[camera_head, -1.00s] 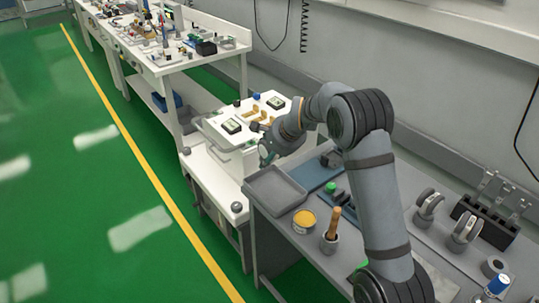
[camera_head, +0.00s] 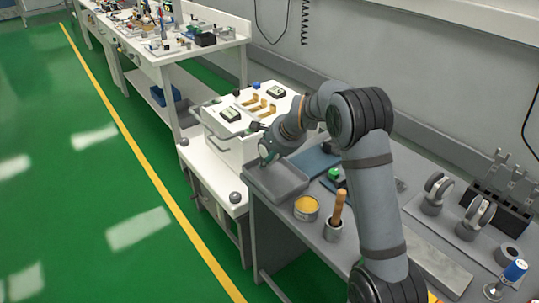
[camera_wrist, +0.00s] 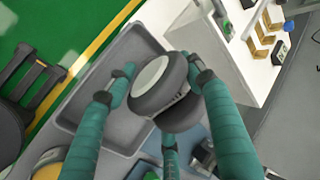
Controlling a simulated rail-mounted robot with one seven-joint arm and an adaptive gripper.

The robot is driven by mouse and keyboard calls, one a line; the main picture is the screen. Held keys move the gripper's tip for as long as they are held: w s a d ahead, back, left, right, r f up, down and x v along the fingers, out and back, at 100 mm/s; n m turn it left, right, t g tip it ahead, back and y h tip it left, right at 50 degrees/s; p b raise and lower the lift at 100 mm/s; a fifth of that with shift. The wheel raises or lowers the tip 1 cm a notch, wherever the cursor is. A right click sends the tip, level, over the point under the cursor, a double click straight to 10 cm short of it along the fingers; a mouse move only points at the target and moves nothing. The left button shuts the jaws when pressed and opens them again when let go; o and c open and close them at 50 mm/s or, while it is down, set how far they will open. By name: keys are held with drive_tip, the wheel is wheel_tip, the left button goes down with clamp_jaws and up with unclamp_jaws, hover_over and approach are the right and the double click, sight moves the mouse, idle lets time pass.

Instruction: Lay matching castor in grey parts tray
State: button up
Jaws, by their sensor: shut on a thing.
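My gripper (camera_wrist: 163,88) is shut on a castor (camera_wrist: 153,84), a dark wheel with a pale round hub, seen large in the wrist view. The teal fingers lie on its two sides, and a third finger shows below. The grey parts tray (camera_head: 257,181) is a shallow rectangular tray on the near bench. The wrist view shows the tray (camera_wrist: 92,112) behind and below the castor, with its visible floor bare. In the head view, my gripper (camera_head: 266,156) is above the tray's far left corner, and the castor cannot be made out. Two castors (camera_head: 437,192) (camera_head: 476,216) stand on the bench at right.
A yellow-topped tin (camera_head: 306,208) and a pot with a wooden handle (camera_head: 334,231) stand just in front of the tray. A white cart (camera_head: 227,150) with small parts on top stands beyond it.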

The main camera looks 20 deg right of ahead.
idle(0.3)
drive_tip(key=o, duration=1.3)
drive_tip(key=shift+c, duration=0.2)
drive_tip(key=shift+f, duration=0.1)
drive_tip(key=v, duration=1.2)
drive_tip(key=shift+w, duration=0.1)
drive_tip(key=x, duration=1.1)
drive_tip(key=shift+a+f, duration=0.1)
drive_tip(key=shift+f, duration=0.25)
drive_tip(key=shift+w+r+p, duration=0.25)
drive_tip(key=shift+r+p, duration=0.25)
drive_tip(key=shift+p, duration=0.1)
drive_tip(key=shift+s+r+p, duration=0.15)
drive_tip(key=shift+r+p, duration=0.4)
drive_tip(key=shift+p, duration=0.05)
